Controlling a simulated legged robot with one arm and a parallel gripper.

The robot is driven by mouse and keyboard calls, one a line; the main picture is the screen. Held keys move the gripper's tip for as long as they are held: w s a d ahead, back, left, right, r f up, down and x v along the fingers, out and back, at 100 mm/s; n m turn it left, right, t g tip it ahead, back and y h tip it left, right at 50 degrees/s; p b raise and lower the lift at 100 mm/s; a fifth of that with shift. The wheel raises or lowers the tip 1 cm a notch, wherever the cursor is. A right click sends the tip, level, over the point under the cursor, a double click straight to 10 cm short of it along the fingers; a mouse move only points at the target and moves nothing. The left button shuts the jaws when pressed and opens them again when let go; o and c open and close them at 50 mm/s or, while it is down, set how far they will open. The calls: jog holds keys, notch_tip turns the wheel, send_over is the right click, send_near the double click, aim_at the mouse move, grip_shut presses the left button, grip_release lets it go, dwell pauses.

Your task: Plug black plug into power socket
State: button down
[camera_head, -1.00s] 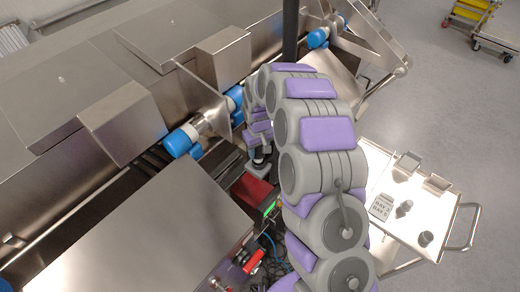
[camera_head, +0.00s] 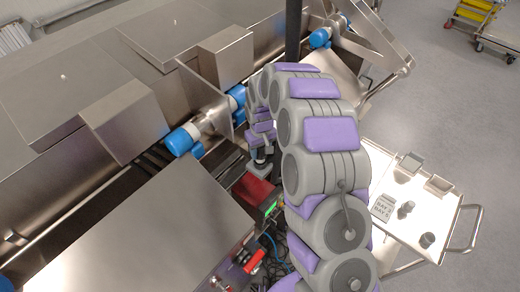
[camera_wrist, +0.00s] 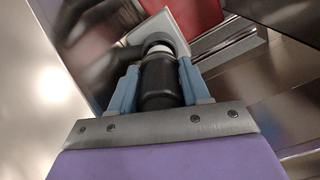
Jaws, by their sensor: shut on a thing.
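My gripper (camera_wrist: 160,85) is shut on the black plug (camera_wrist: 160,80), with one blue finger on each side of it in the wrist view. The plug's far end points at a pale grey square block (camera_wrist: 178,18), which looks like the power socket. A white ring and a dark round part show between plug and block. I cannot tell how far the plug sits in the socket. In the head view my gripper (camera_head: 262,152) is low beside the conveyor, partly hidden by my arm, with a small grey block (camera_head: 257,170) just below it.
A red-topped box (camera_head: 254,187) and loose cables (camera_head: 278,250) lie close by. Metal conveyor housings (camera_head: 150,215) with blue-ended rollers (camera_head: 180,141) crowd the left. A white trolley (camera_head: 415,215) with small items stands at right.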

jog(key=shift+f, duration=0.35)
jog(key=shift+f, duration=0.15)
jog(key=shift+s+d+f+b, duration=0.15)
jog(key=shift+s+f+b, duration=0.35)
jog(key=shift+b, duration=0.05)
dwell(1.9)
jog(key=shift+c, duration=2.3)
grip_release()
jog(key=r, duration=0.2)
jog(key=w+r, duration=0.1)
jog(key=r, duration=0.1)
jog(key=w+a+r, duration=0.1)
jog(key=r, duration=0.1)
jog(key=shift+r, duration=0.15)
notch_tip(320, 180, up, 12)
jog(key=s, duration=0.1)
jog(key=shift+d+b, duration=0.2)
jog(key=shift+b, duration=0.15)
